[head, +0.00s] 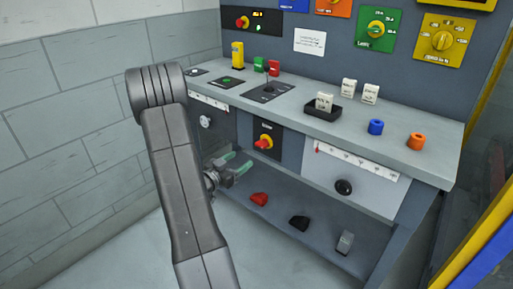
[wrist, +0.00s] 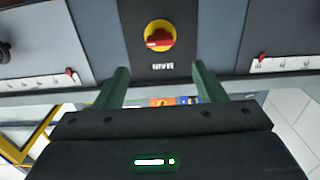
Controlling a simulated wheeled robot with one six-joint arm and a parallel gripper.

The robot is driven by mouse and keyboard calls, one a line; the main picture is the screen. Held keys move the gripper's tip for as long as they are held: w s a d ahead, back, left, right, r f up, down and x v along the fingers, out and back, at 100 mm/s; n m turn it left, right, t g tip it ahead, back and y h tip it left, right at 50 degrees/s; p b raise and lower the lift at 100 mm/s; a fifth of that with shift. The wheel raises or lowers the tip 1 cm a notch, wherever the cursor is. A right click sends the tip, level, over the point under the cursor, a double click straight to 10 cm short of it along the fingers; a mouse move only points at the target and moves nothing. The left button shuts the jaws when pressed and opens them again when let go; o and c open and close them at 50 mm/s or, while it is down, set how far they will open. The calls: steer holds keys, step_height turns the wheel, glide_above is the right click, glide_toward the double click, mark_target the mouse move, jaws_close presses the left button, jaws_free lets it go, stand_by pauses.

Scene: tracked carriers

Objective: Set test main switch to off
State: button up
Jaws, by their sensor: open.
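The main switch (head: 265,142) is a red rotary handle on a yellow disc, set in a dark panel on the bench front. In the wrist view the switch (wrist: 159,36) is at top centre, and its label looks upside down. Its red handle lies roughly crosswise there, with a pale mark at one end. I cannot read an off mark. My gripper (head: 236,164) is in front of and below the switch, apart from it. In the wrist view its two green fingers (wrist: 159,72) are spread and empty, with the switch beyond their tips.
Slider panels flank the switch; the right one (head: 357,164) has a black knob (head: 343,187). A lower shelf holds red (head: 259,199), black (head: 299,222) and grey (head: 345,242) pieces. Another red-yellow switch (head: 243,22) is on the back panel. The bench top (head: 400,155) overhangs the front.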

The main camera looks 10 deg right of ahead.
mark_target(259, 146)
steer(key=b+x, duration=0.1)
steer(key=x, duration=1)
steer(key=c, duration=1)
